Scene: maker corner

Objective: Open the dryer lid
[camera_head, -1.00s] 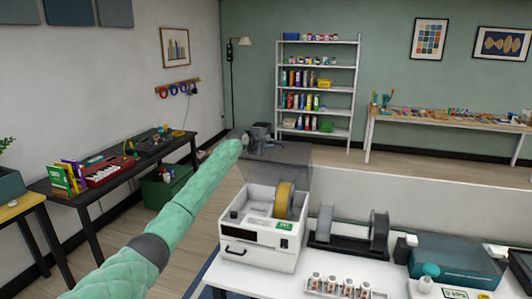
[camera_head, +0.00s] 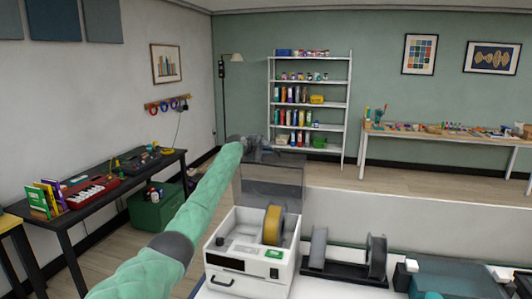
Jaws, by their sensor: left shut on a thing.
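The dryer (camera_head: 235,262) is a white box at the bottom centre of the head view, with a front handle and a yellow spool (camera_head: 272,226) inside. Its smoky see-through lid (camera_head: 268,188) stands raised at the back of the box, and the top is uncovered. My left gripper (camera_head: 262,150), at the end of the green padded arm, is shut at the lid's top edge. The fingertips are small and dark here, so the exact grip is hard to make out. My right gripper is out of view.
A dark spool holder (camera_head: 345,268) stands right of the dryer, with a teal-lidded box (camera_head: 450,278) farther right. A low white wall (camera_head: 400,215) runs behind them. A black table (camera_head: 100,195) with electronics is at left.

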